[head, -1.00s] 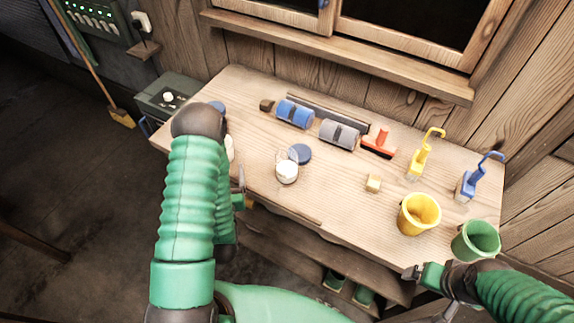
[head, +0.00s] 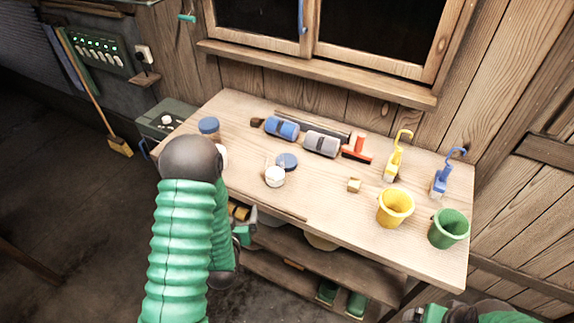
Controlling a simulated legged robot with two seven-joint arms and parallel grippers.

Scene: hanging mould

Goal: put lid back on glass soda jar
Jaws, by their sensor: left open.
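A small glass jar (head: 275,177) with white contents stands open near the front middle of the workbench. A round blue lid (head: 288,161) lies flat on the wood just behind it and to its right. Another jar with a blue lid on (head: 208,126) stands at the bench's left end. My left gripper (head: 250,218) is open and empty by the bench's front edge, in front and to the left of the open jar; my forearm hides part of the bench's left end. My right gripper (head: 416,313) shows only partly at the bottom edge, and its jaws cannot be made out.
Blue and grey cylinders (head: 322,144) and a red tool (head: 357,147) lie at the back. A shelf (head: 320,263) is below. Bare wood surrounds the jar.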

